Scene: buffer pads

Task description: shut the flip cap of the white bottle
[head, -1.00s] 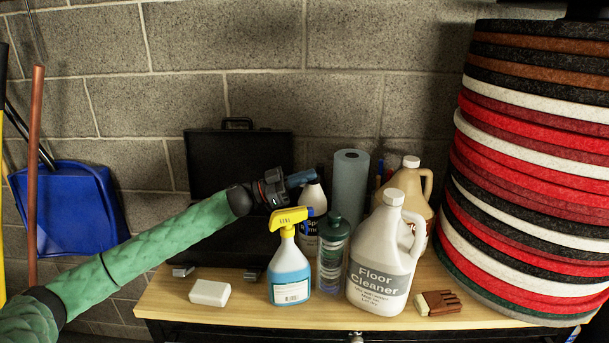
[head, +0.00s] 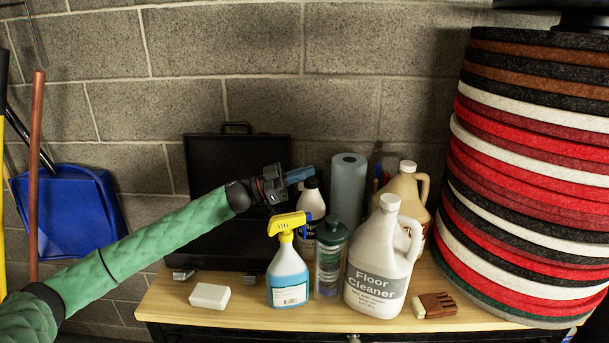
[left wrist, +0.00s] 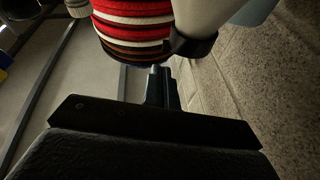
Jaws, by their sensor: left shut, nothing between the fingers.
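The white bottle (head: 305,197) stands on the wooden table behind the yellow-topped spray bottle, which hides part of its body. Its black cap (head: 311,184) sits on top and looks low; I cannot tell whether the lid is fully pressed down. My left gripper (head: 309,173) is shut and empty, with its fingertips just above the cap. In the left wrist view, my left gripper (left wrist: 160,88) points toward the black cap (left wrist: 194,46) on the white bottle (left wrist: 208,16); I cannot tell whether they touch. My right gripper is not in view.
A spray bottle (head: 288,276), a green-capped bottle (head: 330,262) and a floor cleaner jug (head: 377,262) stand in front. A blue roll (head: 347,190) and a tan jug (head: 407,188) are behind. An open black case (head: 235,170) is left; a pad stack (head: 535,170) is right.

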